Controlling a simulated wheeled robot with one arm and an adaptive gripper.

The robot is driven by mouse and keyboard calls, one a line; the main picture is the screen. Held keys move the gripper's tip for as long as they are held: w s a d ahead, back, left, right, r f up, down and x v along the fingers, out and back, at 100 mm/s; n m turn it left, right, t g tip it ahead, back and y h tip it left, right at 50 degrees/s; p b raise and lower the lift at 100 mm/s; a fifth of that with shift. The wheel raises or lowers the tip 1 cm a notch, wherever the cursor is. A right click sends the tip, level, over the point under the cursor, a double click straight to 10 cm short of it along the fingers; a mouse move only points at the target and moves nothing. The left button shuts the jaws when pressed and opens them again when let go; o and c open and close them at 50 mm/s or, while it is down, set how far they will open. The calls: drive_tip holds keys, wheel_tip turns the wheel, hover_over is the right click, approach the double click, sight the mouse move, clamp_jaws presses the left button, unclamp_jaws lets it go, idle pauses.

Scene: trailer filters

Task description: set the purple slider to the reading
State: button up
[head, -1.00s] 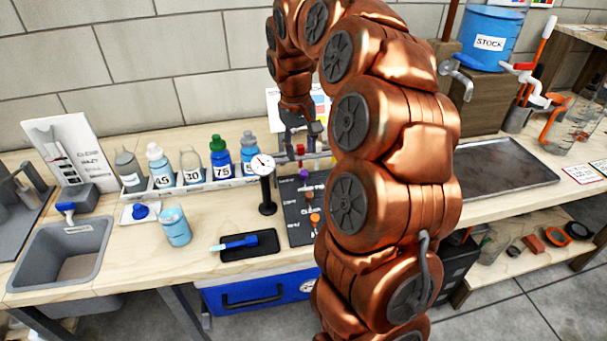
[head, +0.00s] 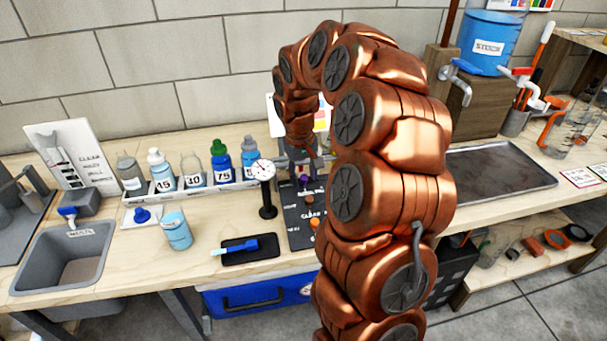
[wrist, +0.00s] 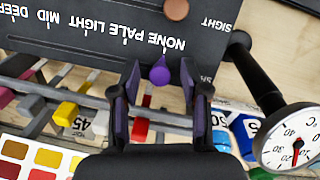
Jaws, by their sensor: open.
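The purple slider (wrist: 160,72) is a small pointed knob on the dark panel (wrist: 75,42). In the wrist view it stands beside the printed word NONE, at one end of a row with PALE, LIGHT, MID and DEEP. My gripper (wrist: 161,80) is open, one finger on each side of the knob, with gaps between. In the head view the purple slider (head: 304,181) shows just below my gripper (head: 311,160), which my arm partly hides. I cannot tell how deep the fingertips reach. A brown knob (wrist: 176,9) sits on the panel farther along.
A dial gauge on a post (head: 263,172) stands close left of the panel. A rack of numbered bottles (head: 190,190) is behind it. A color chart (wrist: 35,155) stands at the back. A black tray with a blue tool (head: 250,249) lies front left.

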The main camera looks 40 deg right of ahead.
drive_tip(key=shift+c, duration=0.3)
clamp_jaws()
idle(0.3)
